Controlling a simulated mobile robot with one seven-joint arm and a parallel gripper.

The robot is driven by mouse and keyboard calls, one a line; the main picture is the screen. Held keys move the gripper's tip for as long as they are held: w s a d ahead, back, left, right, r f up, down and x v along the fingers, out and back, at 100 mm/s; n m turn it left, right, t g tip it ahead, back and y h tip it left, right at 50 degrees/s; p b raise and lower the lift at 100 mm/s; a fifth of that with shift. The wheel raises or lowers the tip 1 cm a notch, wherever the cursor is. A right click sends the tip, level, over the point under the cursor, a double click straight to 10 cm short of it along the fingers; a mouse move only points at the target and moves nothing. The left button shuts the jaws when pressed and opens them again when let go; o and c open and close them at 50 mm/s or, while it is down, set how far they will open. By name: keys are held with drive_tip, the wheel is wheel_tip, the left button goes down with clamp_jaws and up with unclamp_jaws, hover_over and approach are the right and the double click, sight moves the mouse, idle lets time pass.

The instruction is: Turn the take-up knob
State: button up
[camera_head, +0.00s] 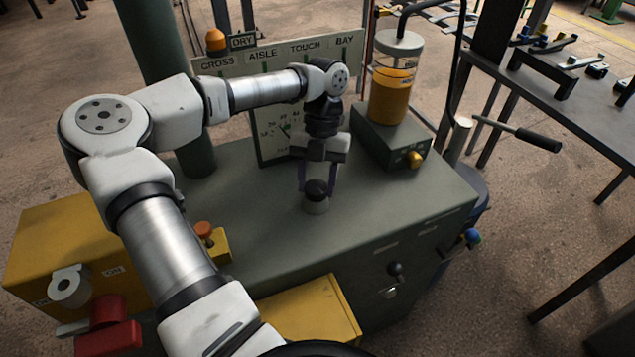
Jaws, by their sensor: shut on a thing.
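The fingers hide part of the knob's sides. Any marks on the knob are too small to read.
A jar of amber liquid (391,90) stands on a dark box (388,135) with a yellow knob, right of my gripper. A sign board and a green column (155,40) rise behind. An orange-topped button (204,230) sits at left. The cabinet top in front is clear.

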drive_tip(key=n+h, duration=0.1)
drive_tip(key=n, duration=0.1)
drive_tip(key=n+h+b, duration=0.1)
drive_tip(key=n, duration=0.2)
drive_tip(key=shift+a+n, duration=0.2)
drive_tip(key=shift+n, duration=0.1)
drive_tip(key=n+h, duration=0.1)
drive_tip(key=n, duration=0.1)
drive_tip(key=n+b, duration=0.1)
drive_tip(key=n, duration=0.1)
drive_tip(key=shift+s+a+f+t+h, duration=0.1)
drive_tip(key=shift+t+h, duration=0.2)
drive_tip(key=shift+h, duration=0.1)
drive_tip(key=n+b, duration=0.1)
drive_tip(key=n, duration=0.2)
drive_tip(key=n+t+h+b, duration=0.1)
drive_tip(key=n, duration=0.1)
drive_tip(key=shift+s+a+n+t, duration=0.1)
drive_tip(key=shift+n+t, duration=0.2)
drive_tip(key=shift+n, duration=0.1)
drive_tip(key=shift+s+n+t+h+b, duration=0.1)
drive_tip(key=shift+n+t+h+b, duration=0.45)
drive_tip(key=shift+n, duration=1.45)
drive_tip(key=shift+t+y+b, duration=0.25)
drive_tip(key=shift+b, duration=0.05)
drive_tip(key=o, duration=1)
drive_tip(key=shift+r, duration=0.2)
